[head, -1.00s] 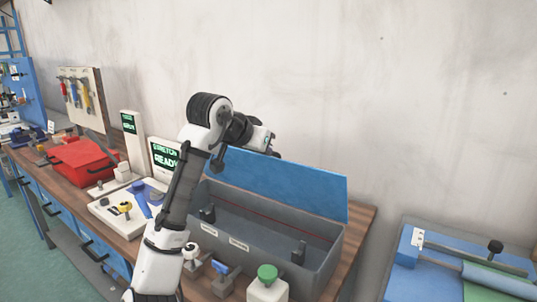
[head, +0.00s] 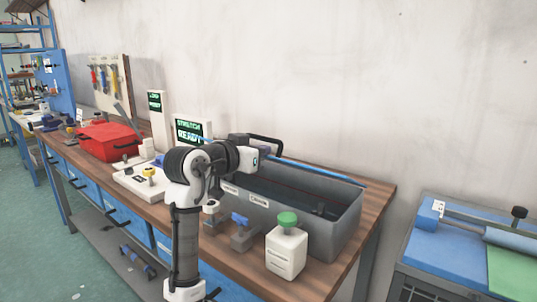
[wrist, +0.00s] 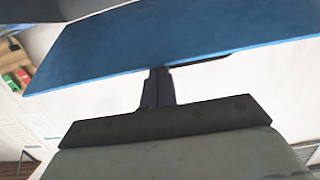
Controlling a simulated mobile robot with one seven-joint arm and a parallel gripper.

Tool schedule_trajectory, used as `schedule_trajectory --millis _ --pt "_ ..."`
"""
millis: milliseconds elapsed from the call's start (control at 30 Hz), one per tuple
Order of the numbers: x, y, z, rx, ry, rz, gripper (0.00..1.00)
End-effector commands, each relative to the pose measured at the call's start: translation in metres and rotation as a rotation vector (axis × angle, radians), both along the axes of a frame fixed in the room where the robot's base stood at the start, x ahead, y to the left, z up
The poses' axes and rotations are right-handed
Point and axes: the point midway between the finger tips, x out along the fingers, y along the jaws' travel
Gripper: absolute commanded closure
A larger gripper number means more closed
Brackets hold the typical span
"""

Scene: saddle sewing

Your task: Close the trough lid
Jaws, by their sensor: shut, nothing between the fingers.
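The grey trough (head: 345,225) stands on the bench with its dark interior visible from above. Its blue lid (head: 320,172) shows only as a thin strip along the trough's back edge, seen nearly edge-on, so its exact tilt is hard to tell. In the wrist view the lid (wrist: 180,40) is a broad blue panel slanting across the picture just beyond my fingers. My gripper (head: 279,148) is shut and empty at the back left of the trough, by the lid's left end. Its fingers also show in the wrist view (wrist: 157,75); whether they touch the lid is unclear.
A white bottle with a green cap (head: 287,250) and a small blue-handled clamp (head: 242,232) stand in front of the trough. A screen (head: 190,131) and a red box (head: 108,141) are to the left. A blue-topped table (head: 440,255) is at the right.

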Motion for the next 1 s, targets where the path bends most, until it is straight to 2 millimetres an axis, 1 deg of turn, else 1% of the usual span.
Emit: schedule_trajectory --millis 33,333,633,1000 --pt "-0.004 0.002 -0.023 -0.027 -0.03 -0.001 1.0" --pt "-0.018 0.012 -0.059 -0.151 -0.201 -0.001 1.0" --pt "-0.022 0.015 -0.075 -0.156 -0.214 -0.002 1.0" --pt "-0.023 0.016 -0.079 -0.154 -0.213 -0.002 1.0"
